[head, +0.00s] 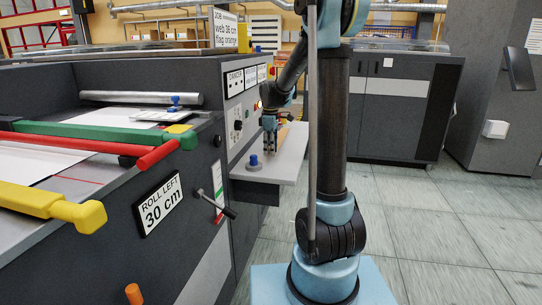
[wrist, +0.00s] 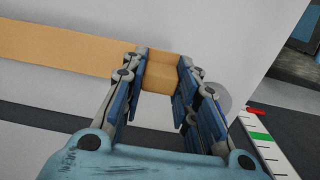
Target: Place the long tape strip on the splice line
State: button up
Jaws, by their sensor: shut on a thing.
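My gripper (head: 270,122) is over the light side shelf of the machine. In the wrist view its blue fingers (wrist: 160,75) are closed on the tan block-like end of the long tape strip (wrist: 70,47). The strip runs off to the left over a pale surface. In the head view only a small tan part of it shows behind my gripper.
A blue-knobbed piece (head: 254,162) stands on the shelf (head: 278,172) near my gripper. Green (head: 95,133), red (head: 100,145) and yellow (head: 50,203) bars cross the machine top. A black lever (head: 222,205) sticks out of the machine's side. The floor at right is clear.

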jog(key=shift+f, duration=1.4)
jog(key=o, duration=0.9)
jog(key=shift+r, duration=0.1)
